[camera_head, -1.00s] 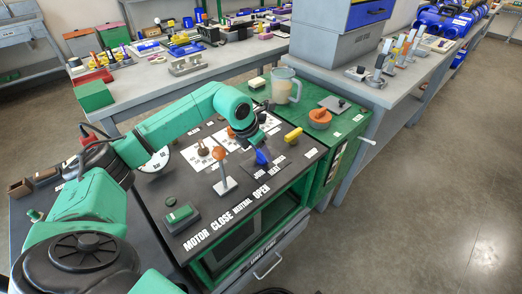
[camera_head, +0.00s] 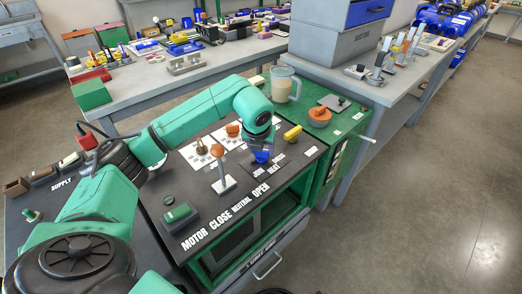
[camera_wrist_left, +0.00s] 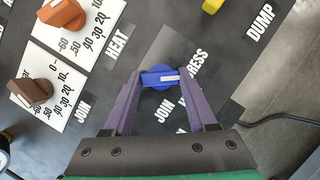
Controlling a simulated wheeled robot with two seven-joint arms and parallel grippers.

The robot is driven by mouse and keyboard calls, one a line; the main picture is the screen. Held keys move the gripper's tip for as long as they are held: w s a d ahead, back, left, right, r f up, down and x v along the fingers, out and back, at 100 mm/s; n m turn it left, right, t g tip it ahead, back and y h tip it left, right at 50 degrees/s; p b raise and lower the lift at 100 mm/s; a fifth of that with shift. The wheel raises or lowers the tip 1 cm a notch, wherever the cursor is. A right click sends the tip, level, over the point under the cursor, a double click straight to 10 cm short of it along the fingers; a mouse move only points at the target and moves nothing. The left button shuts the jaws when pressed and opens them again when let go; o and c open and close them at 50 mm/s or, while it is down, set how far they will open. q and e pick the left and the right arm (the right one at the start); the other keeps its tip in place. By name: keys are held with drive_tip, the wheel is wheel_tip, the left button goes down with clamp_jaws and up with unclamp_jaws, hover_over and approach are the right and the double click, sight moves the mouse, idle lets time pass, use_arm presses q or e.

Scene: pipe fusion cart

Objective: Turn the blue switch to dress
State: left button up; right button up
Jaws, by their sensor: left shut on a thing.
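The blue switch (camera_head: 262,157) sits on the dark top panel of the cart, near its right front edge. It also shows in the left wrist view (camera_wrist_left: 158,81), with a white stripe toward the right end of its handle. My left gripper (camera_head: 262,150) is over it. In the left wrist view its purple fingers (camera_wrist_left: 160,80) are shut on the two ends of the blue handle. The stripe points right, near the DRESS label (camera_wrist_left: 194,66); a JOIN label (camera_wrist_left: 163,108) lies below the switch. The gripper partly hides the switch in the head view. My right gripper is out of view.
A lever with an orange knob (camera_head: 232,130) stands left of the switch. A yellow handle (camera_head: 292,133) by the DUMP label is to its right. Orange (camera_wrist_left: 62,15) and brown (camera_wrist_left: 31,92) knobs sit on white dials. A clear mug (camera_head: 284,84) stands behind on green.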

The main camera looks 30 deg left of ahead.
use_arm(q)
drive_tip(key=shift+w+d+n+y, duration=0.1)
drive_tip(key=shift+n+y, duration=0.3)
drive_tip(key=shift+n, duration=0.8)
drive_tip(key=shift+r, duration=0.1)
drive_tip(key=o, duration=1.4)
drive_tip(key=shift+c, duration=0.2)
drive_tip(key=v, duration=1.4)
drive_tip(key=shift+r, duration=0.3)
drive_tip(key=shift+w+d, duration=0.1)
drive_tip(key=shift+d, duration=0.05)
